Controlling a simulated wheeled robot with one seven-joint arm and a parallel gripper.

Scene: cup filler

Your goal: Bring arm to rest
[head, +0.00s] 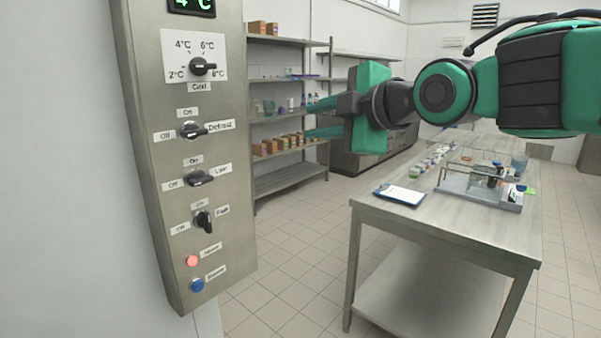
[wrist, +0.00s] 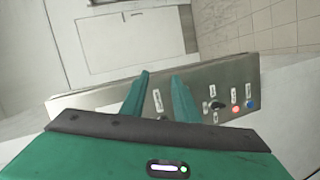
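My arm (head: 540,78) reaches in from the right in the head view, high over the floor and the metal table. My gripper (head: 318,118) points left towards the control panel (head: 225,255), with its two green fingers apart and nothing between them. In the wrist view, the gripper (wrist: 160,82) is also open and empty, with the panel (wrist: 85,97) behind the fingers. The gripper appears clear of the panel; the exact gap is hard to tell.
The panel carries a temperature dial (head: 203,66), several black knobs, a lit red light (head: 192,261) and a blue button (head: 197,285). Shelves (head: 290,185) stand behind. The metal table (head: 400,222) holds a clipboard (head: 399,195), small containers and a rack. The tiled floor (head: 290,270) is clear.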

